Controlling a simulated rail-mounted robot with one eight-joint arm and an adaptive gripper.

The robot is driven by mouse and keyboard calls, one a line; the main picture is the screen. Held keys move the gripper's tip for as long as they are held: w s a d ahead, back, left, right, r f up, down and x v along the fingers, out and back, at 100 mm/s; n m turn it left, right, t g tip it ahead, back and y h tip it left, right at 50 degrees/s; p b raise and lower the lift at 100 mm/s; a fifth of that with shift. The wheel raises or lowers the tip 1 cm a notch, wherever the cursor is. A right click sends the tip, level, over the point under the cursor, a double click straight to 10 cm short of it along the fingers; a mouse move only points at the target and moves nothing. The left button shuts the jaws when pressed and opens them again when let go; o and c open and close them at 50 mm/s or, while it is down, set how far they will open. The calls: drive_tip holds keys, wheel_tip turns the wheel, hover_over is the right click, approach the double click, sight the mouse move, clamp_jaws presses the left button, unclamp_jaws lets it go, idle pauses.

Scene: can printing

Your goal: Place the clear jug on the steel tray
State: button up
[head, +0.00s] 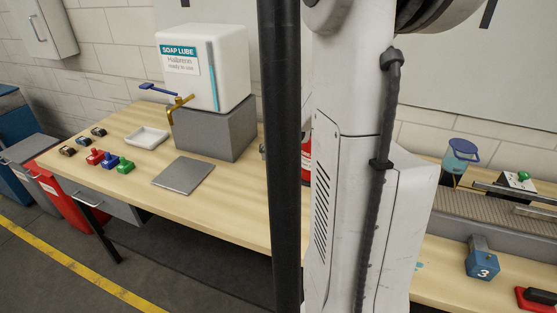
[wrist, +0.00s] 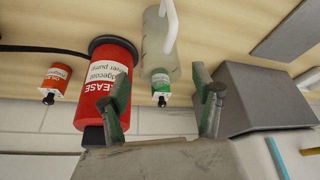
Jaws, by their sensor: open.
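I cannot tell how far the jug is beyond the fingertips. In the head view the jug does not show, and my arm covers that part of the bench. The flat steel tray (head: 183,175) lies bare on the bench; its edge shows in the wrist view (wrist: 290,30).
The grease container (wrist: 108,80) and a small red bottle (wrist: 54,80) stand to the jug's left in the wrist view. A grey block (head: 215,128) under the soap dispenser (head: 205,65) stands behind the tray. A white dish (head: 147,138) and coloured stamps lie left.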

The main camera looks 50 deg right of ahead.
drive_tip(key=shift+o, duration=0.4)
drive_tip(key=shift+v, duration=1.65)
drive_tip(key=shift+f, duration=0.1)
